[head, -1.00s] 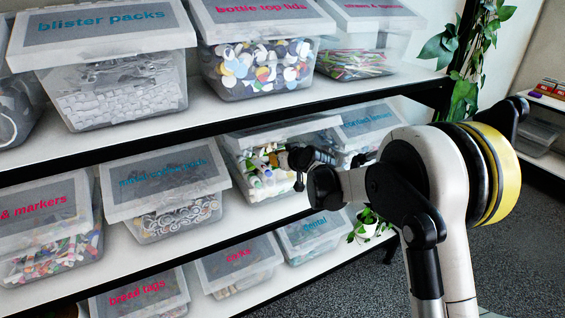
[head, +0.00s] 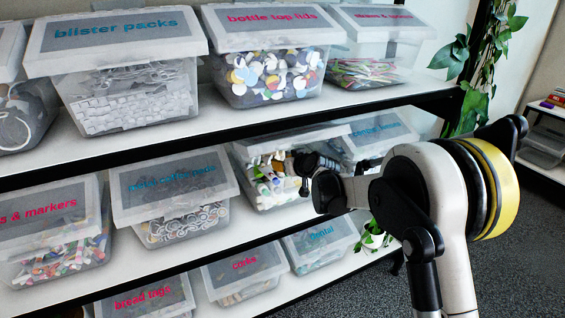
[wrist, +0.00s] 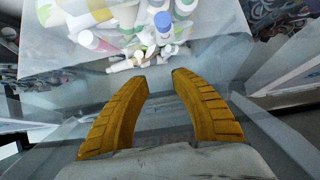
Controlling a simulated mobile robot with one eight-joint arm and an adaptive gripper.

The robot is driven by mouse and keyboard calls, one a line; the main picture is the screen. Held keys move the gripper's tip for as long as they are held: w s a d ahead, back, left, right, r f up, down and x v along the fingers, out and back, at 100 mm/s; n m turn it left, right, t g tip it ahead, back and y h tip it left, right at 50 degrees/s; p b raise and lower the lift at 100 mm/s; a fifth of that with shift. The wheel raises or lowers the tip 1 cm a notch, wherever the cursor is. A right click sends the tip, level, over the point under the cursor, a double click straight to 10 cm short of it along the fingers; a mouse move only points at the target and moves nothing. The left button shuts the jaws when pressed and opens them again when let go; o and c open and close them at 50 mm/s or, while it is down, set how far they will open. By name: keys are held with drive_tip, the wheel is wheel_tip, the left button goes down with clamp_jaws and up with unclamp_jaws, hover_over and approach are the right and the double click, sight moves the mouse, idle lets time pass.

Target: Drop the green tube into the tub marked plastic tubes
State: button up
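The tub of mixed tubes (head: 277,202) stands on the middle shelf with its lid (head: 295,138) raised. Its label is not readable in the head view. In the wrist view, white, pink, blue and pale green tubes (wrist: 147,40) lie beyond my fingertips. I cannot tell which one, if any, is the task's green tube. My gripper (head: 308,165) is at the tub's right front side in the head view. In the wrist view, its two yellow fingers (wrist: 160,75) are apart, with nothing held between them.
Labelled tubs fill the shelves, with a markers tub (head: 60,250) to the left and a dental tub (head: 320,245) below. The upper shelf's edge (head: 215,148) runs above the open tub. A plant (head: 375,235) stands at the lower shelf's right end.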

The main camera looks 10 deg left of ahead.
drive_tip(key=v, duration=1.1)
drive_tip(key=shift+s+d, duration=0.15)
drive_tip(key=shift+s, duration=0.2)
drive_tip(key=shift+r, duration=0.2)
drive_tip(key=s+d+r+m+h, duration=0.15)
drive_tip(key=s+d+r, duration=0.25)
drive_tip(key=s+d, duration=0.45)
drive_tip(key=s+d+f+m+g+h, duration=0.1)
drive_tip(key=s+d+h, duration=0.1)
drive_tip(key=s+d, duration=0.3)
drive_tip(key=s+d+f+m+g+h, duration=0.1)
drive_tip(key=s+d, duration=0.5)
drive_tip(key=s, duration=0.8)
drive_tip(key=s+d+f+m+g+h, duration=0.1)
drive_tip(key=s+d+f+m+h, duration=0.1)
drive_tip(key=s+d, duration=0.4)
drive_tip(key=s+m, duration=0.1)
drive_tip(key=s, duration=0.3)
drive_tip(key=shift+f+g+h, duration=0.25)
drive_tip(key=shift+g+h, duration=0.05)
drive_tip(key=shift+h, duration=0.05)
